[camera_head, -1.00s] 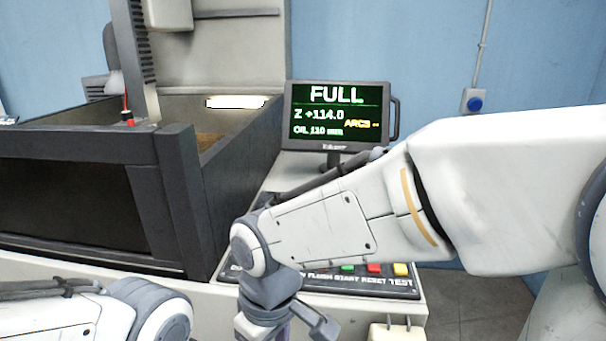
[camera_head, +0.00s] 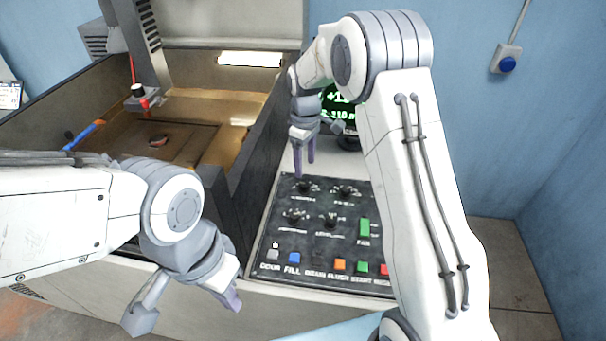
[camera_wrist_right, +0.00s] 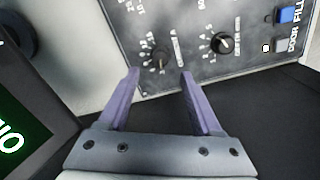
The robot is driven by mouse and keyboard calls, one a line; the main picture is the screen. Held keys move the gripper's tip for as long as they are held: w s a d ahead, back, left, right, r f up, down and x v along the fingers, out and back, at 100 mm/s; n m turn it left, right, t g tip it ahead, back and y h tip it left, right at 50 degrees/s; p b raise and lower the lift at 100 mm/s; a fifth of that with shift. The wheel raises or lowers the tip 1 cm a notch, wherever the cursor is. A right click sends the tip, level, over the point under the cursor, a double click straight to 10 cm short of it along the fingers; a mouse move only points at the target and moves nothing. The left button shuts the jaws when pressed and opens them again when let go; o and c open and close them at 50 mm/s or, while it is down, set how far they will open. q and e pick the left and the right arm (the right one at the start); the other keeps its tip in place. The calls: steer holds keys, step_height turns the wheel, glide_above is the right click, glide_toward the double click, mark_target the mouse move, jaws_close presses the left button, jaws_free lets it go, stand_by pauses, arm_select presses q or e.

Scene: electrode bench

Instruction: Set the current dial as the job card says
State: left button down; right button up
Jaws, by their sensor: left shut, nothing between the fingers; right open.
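The black control panel (camera_head: 275,240) carries several black dials, among them one at back left (camera_head: 305,186), one at back right (camera_head: 345,191) and two in front, left (camera_head: 294,216) and right (camera_head: 331,220). My right gripper (camera_head: 305,168) is open and empty, pointing down above the panel's back left. In the right wrist view a dial (camera_wrist_right: 160,60) shows beyond the gap between the purple fingertips, apart from them. My left gripper (camera_head: 233,302) is shut and empty in front of the bench.
A white printed sheet (camera_head: 10,95) at the far left is unreadable. The dark-walled tank (camera_head: 262,150) stands left of the panel. Coloured buttons, including an orange one (camera_head: 339,264), line the panel's front. The monitor (camera_head: 340,112) behind is partly hidden by my right arm.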

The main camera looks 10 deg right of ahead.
mark_target(305, 184)
step_height(305, 184, down, 7)
steer(key=shift+a+f+p, duration=0.1)
steer(key=shift+p, duration=0.55)
steer(key=shift+s, duration=0.1)
jaws_close()
